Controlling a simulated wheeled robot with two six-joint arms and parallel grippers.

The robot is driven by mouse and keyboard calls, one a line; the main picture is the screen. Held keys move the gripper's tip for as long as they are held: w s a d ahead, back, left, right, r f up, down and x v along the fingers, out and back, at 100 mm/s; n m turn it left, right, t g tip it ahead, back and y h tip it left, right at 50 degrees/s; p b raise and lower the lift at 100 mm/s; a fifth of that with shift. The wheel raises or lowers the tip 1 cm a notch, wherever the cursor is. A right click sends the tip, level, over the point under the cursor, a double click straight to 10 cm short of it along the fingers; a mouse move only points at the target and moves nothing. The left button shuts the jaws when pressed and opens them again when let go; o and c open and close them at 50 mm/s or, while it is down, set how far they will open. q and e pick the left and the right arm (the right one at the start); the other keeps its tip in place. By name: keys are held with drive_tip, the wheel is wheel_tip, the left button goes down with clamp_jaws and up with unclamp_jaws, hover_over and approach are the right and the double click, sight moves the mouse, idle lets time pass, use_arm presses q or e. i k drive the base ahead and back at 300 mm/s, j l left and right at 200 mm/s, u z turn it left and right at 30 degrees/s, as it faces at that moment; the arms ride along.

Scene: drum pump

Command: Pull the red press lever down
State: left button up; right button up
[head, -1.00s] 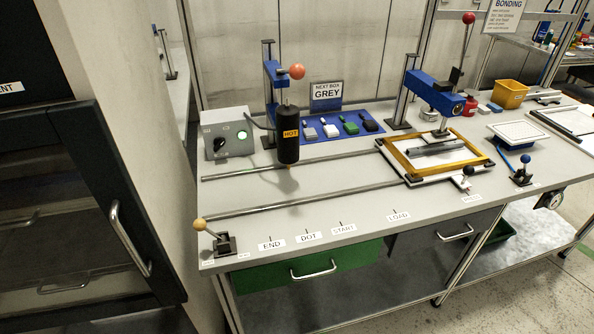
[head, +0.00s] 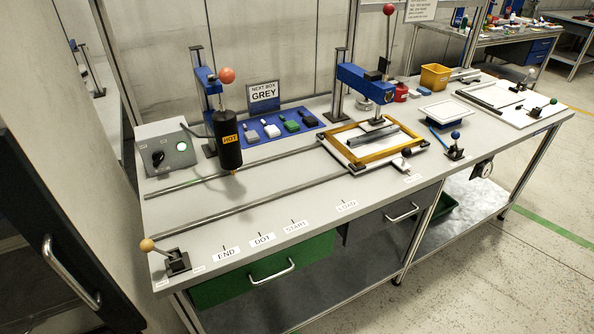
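The red-knobbed press lever (head: 389,10) stands nearly upright at the top of the view. Its thin rod runs down to the blue press arm (head: 363,82), which is carried on a dark post at the back of the bench. The press foot (head: 376,120) hangs over a wooden frame (head: 350,143) with a dark bar lying in it. I cannot tell whether the foot touches anything. Neither of my grippers shows in the head view.
A black HOT cylinder (head: 228,140) with an orange-red ball (head: 226,75) stands left of the press, near two rails. A ball-topped lever (head: 147,245) sits at the front left corner. A yellow bin (head: 434,76) and red container (head: 401,92) stand right of the press. Floor is clear at right.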

sight(389, 9)
drive_tip(key=i+l+u, duration=0.1)
drive_tip(key=l, duration=0.25)
drive_tip(key=i+l+u, duration=0.1)
drive_tip(key=i+l, duration=0.35)
drive_tip(key=l, duration=0.2)
drive_tip(key=i+l+u, duration=0.15)
drive_tip(key=l, duration=0.25)
drive_tip(key=i+l+u, duration=0.1)
drive_tip(key=l, duration=0.25)
drive_tip(key=i+l+u, duration=0.1)
drive_tip(key=l, duration=0.3)
drive_tip(key=i, duration=0.1)
